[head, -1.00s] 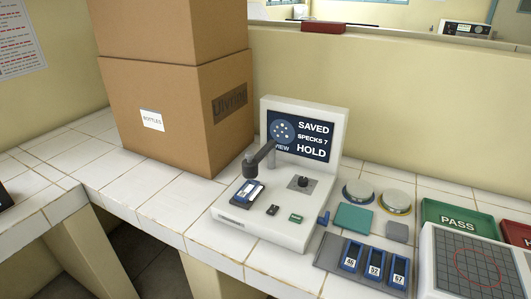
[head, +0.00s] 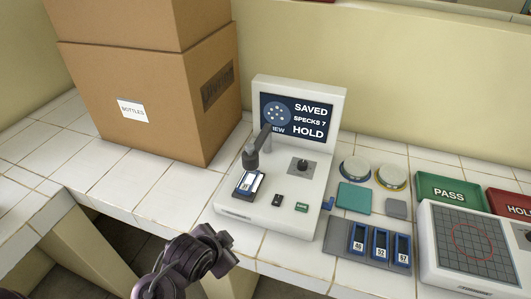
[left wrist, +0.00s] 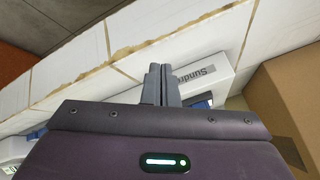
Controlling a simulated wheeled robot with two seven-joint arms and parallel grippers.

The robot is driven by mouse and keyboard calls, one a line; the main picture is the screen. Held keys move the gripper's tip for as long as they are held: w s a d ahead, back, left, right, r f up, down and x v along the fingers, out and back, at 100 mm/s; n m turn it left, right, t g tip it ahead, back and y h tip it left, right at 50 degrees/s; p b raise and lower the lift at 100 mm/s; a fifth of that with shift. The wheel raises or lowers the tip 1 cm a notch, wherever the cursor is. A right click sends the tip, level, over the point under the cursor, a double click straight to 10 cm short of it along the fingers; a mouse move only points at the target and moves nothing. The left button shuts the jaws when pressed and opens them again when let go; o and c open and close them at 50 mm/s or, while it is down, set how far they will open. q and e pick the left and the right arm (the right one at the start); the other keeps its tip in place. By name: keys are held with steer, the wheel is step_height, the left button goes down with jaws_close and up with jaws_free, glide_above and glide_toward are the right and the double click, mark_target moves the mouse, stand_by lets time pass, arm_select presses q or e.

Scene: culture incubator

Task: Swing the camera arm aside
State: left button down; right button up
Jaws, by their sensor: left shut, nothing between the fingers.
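The microscope station (head: 255,215) is a white base with an upright screen (head: 297,117) reading SAVED, SPECKS 7, HOLD. Its dark grey camera arm (head: 265,140) reaches forward from a post, with the camera head (head: 250,159) over a blue-framed slide (head: 248,183). My left arm comes in at the bottom of the head view, in front of the counter. In the left wrist view my left gripper (left wrist: 160,85) is shut and empty, pointing towards a white housing (left wrist: 205,80) with printed lettering. The fingers hide part of that housing. My right gripper is not in view.
Stacked cardboard boxes (head: 150,100) stand left of the station. To its right are a knob plate, round dishes (head: 391,177), a rack of blue slides (head: 379,243), a green PASS tray (head: 449,189), a red HOLD tray (head: 510,202) and a gridded panel (head: 467,245). The front-left tiles (head: 110,180) are clear.

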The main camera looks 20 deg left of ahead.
arm_select(q)
steer(key=w+d+r+m+t+h, duration=0.1)
steer(key=w+r+m+t+h, duration=0.5)
steer(key=m, duration=1.1)
steer(key=shift+w+r+m+t, duration=0.3)
steer(key=shift+w+r+t, duration=1.2)
steer(key=shift+w+r, duration=1)
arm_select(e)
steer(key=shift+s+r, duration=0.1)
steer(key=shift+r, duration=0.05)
arm_select(q)
steer(key=shift+s+r, duration=0.2)
